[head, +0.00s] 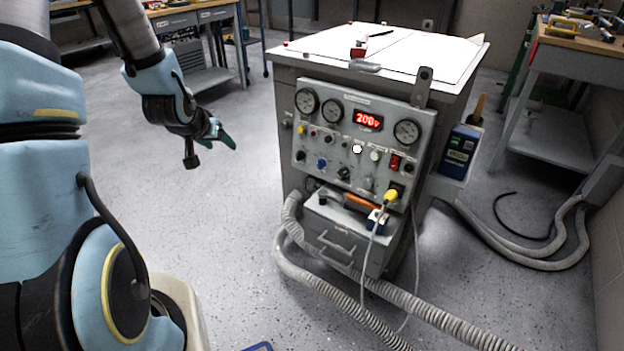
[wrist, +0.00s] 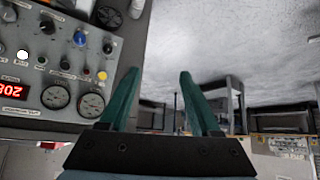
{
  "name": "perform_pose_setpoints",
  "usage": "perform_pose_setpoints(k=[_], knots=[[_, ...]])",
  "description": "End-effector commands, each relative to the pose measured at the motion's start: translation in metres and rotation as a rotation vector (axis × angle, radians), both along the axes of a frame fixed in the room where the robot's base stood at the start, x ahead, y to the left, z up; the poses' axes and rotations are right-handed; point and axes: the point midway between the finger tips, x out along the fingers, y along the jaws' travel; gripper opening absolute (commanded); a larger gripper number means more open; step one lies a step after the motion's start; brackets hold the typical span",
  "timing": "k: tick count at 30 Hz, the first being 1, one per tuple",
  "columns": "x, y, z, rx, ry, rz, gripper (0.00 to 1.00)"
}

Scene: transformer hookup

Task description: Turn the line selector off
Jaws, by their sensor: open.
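I cannot tell which control is the line selector; the labels are too small to read. My gripper (head: 222,136) is open and empty, in the air left of the panel and apart from it. In the wrist view the green fingers (wrist: 157,80) are spread, with the panel upside down at left, showing the blue knob (wrist: 80,38) and black knob (wrist: 47,26).
A yellow plug (head: 390,195) with a cable sits at the panel's lower right. Thick grey hoses (head: 330,290) cross the floor in front of the cabinet. The cabinet top (head: 420,50) holds a small red item (head: 358,50). The floor (head: 235,210) left of the cabinet is clear.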

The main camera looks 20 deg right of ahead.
Motion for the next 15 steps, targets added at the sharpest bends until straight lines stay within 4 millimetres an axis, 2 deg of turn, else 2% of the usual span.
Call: perform_pose_setpoints(k=[1, 4, 6, 10, 12, 15], knots=[[0.006, -0.029, -0.046, -0.057, -0.042, -0.055, 0.64], [0.014, -0.086, -0.089, -0.205, -0.150, -0.151, 0.64], [0.011, -0.122, -0.116, -0.320, -0.214, -0.205, 0.64], [-0.003, -0.171, -0.152, -0.530, -0.307, -0.268, 0.64], [-0.013, -0.187, -0.164, -0.626, -0.342, -0.284, 0.64], [-0.024, -0.201, -0.174, -0.729, -0.379, -0.291, 0.64]])
